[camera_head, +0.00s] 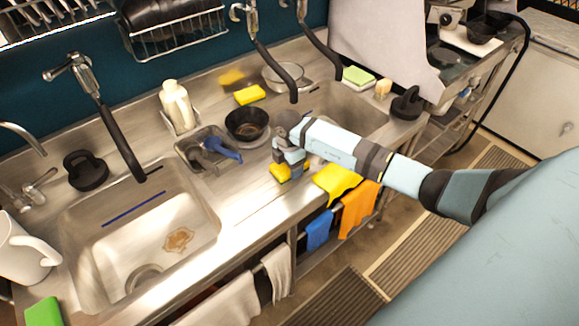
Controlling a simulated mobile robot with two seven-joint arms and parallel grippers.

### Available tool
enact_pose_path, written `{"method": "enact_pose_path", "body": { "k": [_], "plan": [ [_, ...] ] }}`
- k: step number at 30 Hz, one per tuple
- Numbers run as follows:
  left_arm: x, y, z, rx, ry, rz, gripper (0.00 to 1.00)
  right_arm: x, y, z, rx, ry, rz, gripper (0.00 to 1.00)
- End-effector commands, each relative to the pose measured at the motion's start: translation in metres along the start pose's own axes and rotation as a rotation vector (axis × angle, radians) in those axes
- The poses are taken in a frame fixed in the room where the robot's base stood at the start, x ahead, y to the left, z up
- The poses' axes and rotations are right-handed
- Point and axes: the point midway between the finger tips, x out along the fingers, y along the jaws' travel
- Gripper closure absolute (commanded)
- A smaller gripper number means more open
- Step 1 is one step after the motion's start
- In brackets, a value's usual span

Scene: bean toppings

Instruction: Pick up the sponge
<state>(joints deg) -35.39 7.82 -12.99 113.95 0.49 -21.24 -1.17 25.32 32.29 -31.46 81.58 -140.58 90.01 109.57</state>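A yellow sponge (280,173) is at the front edge of the counter between the two sinks, right at the fingers of my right gripper (289,168). The gripper points down and partly covers this sponge. I cannot tell whether the fingers are closed on it or only around or beside it. Another yellow sponge (250,95) lies at the back of the counter. A green and white sponge (358,77) lies at the back right. A green sponge (43,313) is at the lower left corner. My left gripper is not in view.
A dark bowl (246,124) and a grey caddy (207,148) with a blue-handled item stand behind my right gripper. A white bottle (176,106) is further back. A yellow cloth (337,182) hangs over the counter edge. The left sink (190,200) is open, and black hose taps hang above.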

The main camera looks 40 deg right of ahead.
Motion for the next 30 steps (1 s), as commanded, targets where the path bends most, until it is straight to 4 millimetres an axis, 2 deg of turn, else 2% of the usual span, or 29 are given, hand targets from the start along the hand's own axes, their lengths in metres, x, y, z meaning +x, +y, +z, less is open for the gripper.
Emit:
{"method": "enact_pose_path", "body": {
  "k": [10, 16, 20, 30],
  "plan": [
    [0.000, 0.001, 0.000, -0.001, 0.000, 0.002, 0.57, -0.002, 0.000, 0.000, 0.000, 0.000, 0.000, 0.53],
    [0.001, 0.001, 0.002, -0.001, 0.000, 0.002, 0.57, -0.016, 0.001, 0.000, 0.000, 0.001, 0.002, 0.53],
    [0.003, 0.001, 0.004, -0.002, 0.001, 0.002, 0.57, -0.040, 0.001, 0.001, -0.001, -0.001, 0.005, 0.53],
    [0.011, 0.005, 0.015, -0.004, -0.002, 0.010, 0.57, -0.136, 0.001, 0.000, -0.001, -0.001, 0.006, 0.53]
  ]
}}
